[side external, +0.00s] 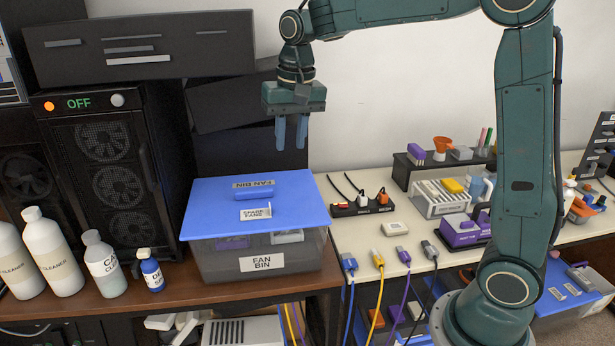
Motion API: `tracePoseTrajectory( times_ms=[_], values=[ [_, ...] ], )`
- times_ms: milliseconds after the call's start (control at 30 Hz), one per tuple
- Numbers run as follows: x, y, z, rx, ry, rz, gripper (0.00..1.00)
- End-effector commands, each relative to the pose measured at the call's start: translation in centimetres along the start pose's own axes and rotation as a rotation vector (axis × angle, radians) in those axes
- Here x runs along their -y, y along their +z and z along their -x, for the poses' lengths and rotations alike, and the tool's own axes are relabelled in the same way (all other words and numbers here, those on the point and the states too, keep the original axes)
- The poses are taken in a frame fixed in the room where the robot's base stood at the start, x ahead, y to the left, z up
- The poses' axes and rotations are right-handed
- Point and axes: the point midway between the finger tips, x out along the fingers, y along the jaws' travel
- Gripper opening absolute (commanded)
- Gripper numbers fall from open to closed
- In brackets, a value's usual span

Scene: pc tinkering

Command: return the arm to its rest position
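My gripper (291,147) hangs pointing down in the upper middle of the side external view. Its two blue-grey fingers are apart, with a gap and nothing between them. It appears above the fan bin (262,264), a dark translucent box with a "FAN BIN" label. The bin's blue lid (215,205) is on, with a blue handle on top. The fingertips are clear of the lid.
A black PC case (165,200) reading "OFF" stands left of the bin. White cleaner bottles (50,250) and a small blue bottle (151,270) stand in front. Coloured cables (378,262), a power strip (362,207) and a purple toolbox (462,232) lie to the right.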

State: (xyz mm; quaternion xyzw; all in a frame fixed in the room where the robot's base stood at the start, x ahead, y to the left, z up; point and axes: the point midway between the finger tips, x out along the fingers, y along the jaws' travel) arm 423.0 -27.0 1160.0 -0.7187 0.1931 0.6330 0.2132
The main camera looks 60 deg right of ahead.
Motion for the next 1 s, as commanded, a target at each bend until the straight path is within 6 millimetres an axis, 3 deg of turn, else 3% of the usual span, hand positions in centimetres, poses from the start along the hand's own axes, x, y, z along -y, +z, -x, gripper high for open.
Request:
tracePoseTrajectory(
  times_ms=[200,500,1000],
  values=[
    [-1.8,4.1,2.5,-0.061,-0.034,0.105,0.28],
    [-4.6,9.7,4.1,-0.144,-0.069,0.245,0.28],
    [-9.4,18.6,3.2,-0.289,-0.107,0.476,0.28]
  ],
)
